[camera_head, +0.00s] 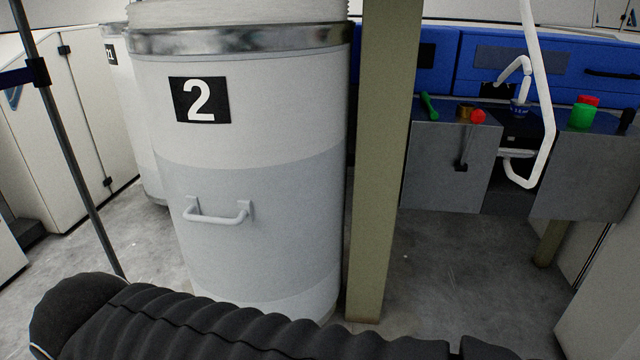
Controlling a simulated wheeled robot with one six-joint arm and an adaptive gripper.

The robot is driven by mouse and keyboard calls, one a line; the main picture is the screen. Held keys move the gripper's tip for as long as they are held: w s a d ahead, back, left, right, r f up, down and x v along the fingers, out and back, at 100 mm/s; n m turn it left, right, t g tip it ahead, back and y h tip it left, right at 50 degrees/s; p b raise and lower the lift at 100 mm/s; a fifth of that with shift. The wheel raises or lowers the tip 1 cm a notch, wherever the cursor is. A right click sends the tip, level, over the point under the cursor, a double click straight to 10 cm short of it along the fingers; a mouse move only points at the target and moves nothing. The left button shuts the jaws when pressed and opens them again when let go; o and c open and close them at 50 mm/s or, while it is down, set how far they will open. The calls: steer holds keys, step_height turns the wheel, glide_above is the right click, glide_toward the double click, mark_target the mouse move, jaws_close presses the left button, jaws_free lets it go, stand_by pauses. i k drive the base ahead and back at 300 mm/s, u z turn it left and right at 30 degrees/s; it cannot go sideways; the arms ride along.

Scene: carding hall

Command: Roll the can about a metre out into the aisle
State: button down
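The large white can marked 2 (250,125) stands upright on the concrete floor, left of centre. It has a grey lower band, a metal rim near the top and a white bar handle (217,217) on its near side. Its top is cut by the upper frame edge, and part of its base is hidden in the foreground. A second white can (134,130) stands behind it to the left, mostly hidden. Which can is meant cannot be told from the picture alone. My gripper is not in view, and no contact with the can shows.
An olive post (383,160) stands close at the can's right. A dark thin pole (75,160) rises at left, before white cabinets (65,130). A blue machine (555,68) with grey panels (450,165) and a bent white tube (541,90) fills the right. Bare floor (450,280) shows right of the post.

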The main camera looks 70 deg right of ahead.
mark_target(245, 104)
steer(key=z, duration=1.4)
steer(key=k, duration=1.35)
steer(key=z, duration=0.2)
steer(key=i, duration=0.9)
steer(key=z, duration=0.35)
